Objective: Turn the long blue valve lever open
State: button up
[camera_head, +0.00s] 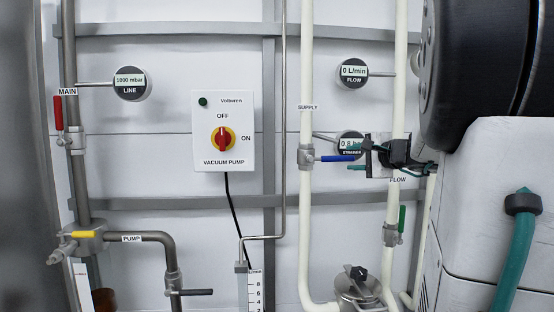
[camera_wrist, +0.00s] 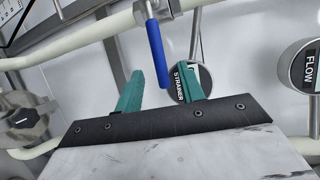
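The long blue valve lever (camera_head: 335,158) sticks out to the right, level, from a grey valve body (camera_head: 306,157) on the cream pipe labelled SUPPLY. It lies across the upright pipe. My gripper (camera_head: 362,158) is at the lever's free end, to the right of the valve. In the wrist view the blue lever (camera_wrist: 156,52) comes down from the top, and its end lies between the two teal fingers of my gripper (camera_wrist: 160,70). The fingers are open, with a visible gap on both sides of the lever. I cannot tell the depth of the overlap.
The STRAINER gauge (camera_head: 350,143) is close behind my gripper. A green lever (camera_head: 402,219) is on the FLOW pipe to the right. A red lever (camera_head: 58,113) and a yellow lever (camera_head: 84,234) are at left. The vacuum pump switch box (camera_head: 207,151) is left of the SUPPLY pipe.

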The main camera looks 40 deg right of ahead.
aim_at(341, 158)
jog(key=x, duration=0.6)
jog(key=shift+w+a+f, duration=0.1)
jog(key=shift+w+f, duration=0.05)
jog(key=shift+w, duration=0.2)
grip_shut()
